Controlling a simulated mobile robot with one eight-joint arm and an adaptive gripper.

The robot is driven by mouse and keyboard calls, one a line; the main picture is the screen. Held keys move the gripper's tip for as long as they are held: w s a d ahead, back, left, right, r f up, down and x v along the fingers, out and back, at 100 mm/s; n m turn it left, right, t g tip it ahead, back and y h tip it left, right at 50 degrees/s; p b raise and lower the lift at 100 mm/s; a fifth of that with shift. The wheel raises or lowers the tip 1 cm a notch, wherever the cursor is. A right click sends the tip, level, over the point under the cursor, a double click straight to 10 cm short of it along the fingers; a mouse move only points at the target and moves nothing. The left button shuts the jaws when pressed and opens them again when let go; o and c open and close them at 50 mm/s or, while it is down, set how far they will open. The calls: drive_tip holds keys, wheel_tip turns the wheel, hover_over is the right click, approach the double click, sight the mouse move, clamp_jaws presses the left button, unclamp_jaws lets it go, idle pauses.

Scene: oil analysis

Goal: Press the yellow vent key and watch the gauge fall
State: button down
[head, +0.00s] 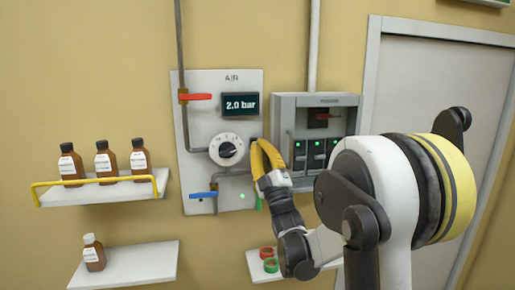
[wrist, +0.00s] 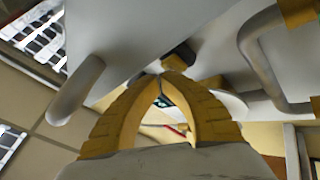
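The gauge (head: 239,104) is a dark display on the grey AIR panel (head: 225,80) and reads 2.0 bar. My yellow gripper (head: 256,143) is in front of the panel's right edge, below the gauge and right of the round white knob. In the wrist view my gripper (wrist: 163,74) has its two curved fingers meeting at the tips, with nothing seen between them. A small dark block with a yellowish face (wrist: 179,56) is right by the fingertips; it may be the vent key. I cannot tell if they touch. No yellow key shows clearly in the head view.
The panel carries a red lever (head: 195,97), the white knob (head: 227,149), a blue lever (head: 203,195) and a green light. A grey power box (head: 318,100) is close on the right. Brown bottles stand on shelves at left; red and green rings lie on a low shelf.

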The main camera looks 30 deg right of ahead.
drive_tip(key=shift+w+d, duration=0.15)
drive_tip(key=shift+w, duration=0.4)
idle(0.5)
drive_tip(key=shift+s, duration=0.15)
drive_tip(key=shift+s+a+b, duration=0.25)
drive_tip(key=shift+s+b, duration=0.15)
drive_tip(key=shift+s, duration=0.4)
drive_tip(key=s, duration=0.2)
drive_tip(key=s+a, duration=0.1)
drive_tip(key=s, duration=0.1)
drive_tip(key=shift+s+a, duration=0.2)
drive_tip(key=shift+s, duration=0.2)
drive_tip(key=shift+f+b, duration=0.15)
drive_tip(key=shift+b, duration=0.25)
